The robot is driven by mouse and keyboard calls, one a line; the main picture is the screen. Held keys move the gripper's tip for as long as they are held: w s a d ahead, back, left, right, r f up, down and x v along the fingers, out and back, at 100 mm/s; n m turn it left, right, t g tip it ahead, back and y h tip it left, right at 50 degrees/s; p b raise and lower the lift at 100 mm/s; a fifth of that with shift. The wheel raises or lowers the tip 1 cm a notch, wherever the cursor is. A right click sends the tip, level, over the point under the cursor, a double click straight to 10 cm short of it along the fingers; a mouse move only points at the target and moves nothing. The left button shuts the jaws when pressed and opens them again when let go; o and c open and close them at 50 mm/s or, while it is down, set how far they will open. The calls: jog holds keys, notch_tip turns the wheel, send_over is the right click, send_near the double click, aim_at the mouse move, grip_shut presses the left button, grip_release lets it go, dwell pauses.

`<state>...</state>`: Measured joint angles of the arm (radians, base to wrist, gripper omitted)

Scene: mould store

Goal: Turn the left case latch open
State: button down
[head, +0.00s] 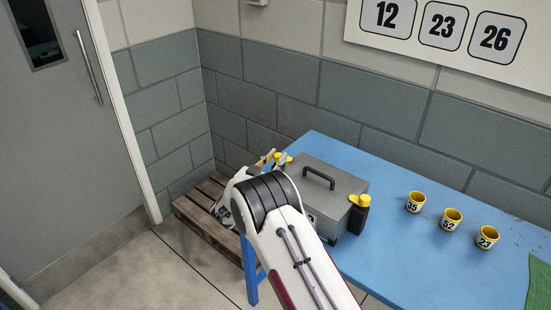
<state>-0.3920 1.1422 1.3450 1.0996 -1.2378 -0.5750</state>
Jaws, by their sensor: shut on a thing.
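A grey case (335,177) with a dark carrying handle (319,177) on its lid stands on the blue table, its lid down. The left case latch (281,158) shows as a small yellow piece at the case's left end, partly hidden. My gripper (272,158) is at that end, its fingers shut on this latch. My arm hides most of the gripper and part of the case's front. The right latch, with a yellow top (360,200) on a black body, is at the case's right end. The left latch's exact turn angle cannot be told.
Three yellow cups marked 35 (414,203), 52 (451,219) and 23 (487,237) stand right of the case on the blue table (400,260). A green cloth (540,285) lies at the right edge. A wooden pallet (202,208) lies behind, by the block wall.

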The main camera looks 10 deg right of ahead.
jog(key=shift+d+r+n+t+y, duration=0.1)
jog(key=shift+r+n+t+y, duration=0.05)
jog(key=shift+n+t+y, duration=0.55)
jog(key=c, duration=1.8)
grip_release()
jog(key=shift+s, duration=0.2)
jog(key=shift+r+v, duration=0.15)
jog(key=shift+v, duration=2.8)
jog(key=shift+r+v, duration=0.1)
jog(key=shift+v, duration=2.85)
jog(key=shift+w, duration=0.1)
